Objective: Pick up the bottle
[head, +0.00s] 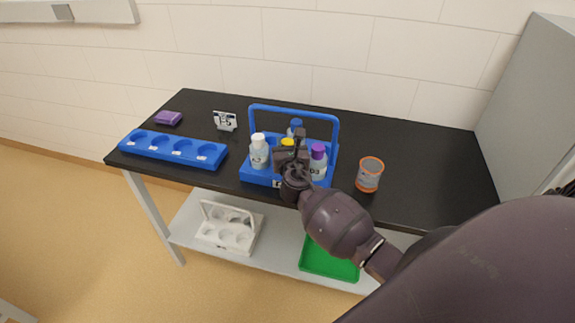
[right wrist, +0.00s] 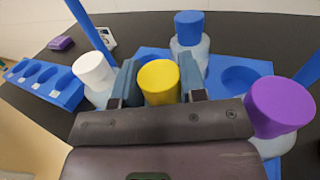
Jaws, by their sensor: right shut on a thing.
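A blue carrier with a tall handle (head: 294,108) stands on the black table. It holds a white-capped bottle (head: 259,152), a yellow-capped bottle (head: 288,142), a blue-capped bottle (head: 296,127) and a purple-capped bottle (head: 318,161). My right gripper (head: 292,160) reaches into the carrier from the front. In the right wrist view its fingers are on both sides of the yellow cap (right wrist: 158,82), shut on that bottle. The bottle's body is hidden behind the gripper, so I cannot tell whether it is lifted. My left gripper is not in view.
A blue rack (head: 173,149) with several round wells lies at the left, near a purple block (head: 168,118) and a small sign (head: 225,121). An orange-rimmed cup (head: 369,175) stands right of the carrier. A white carrier (head: 228,228) and green tray (head: 328,262) sit on the shelf below.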

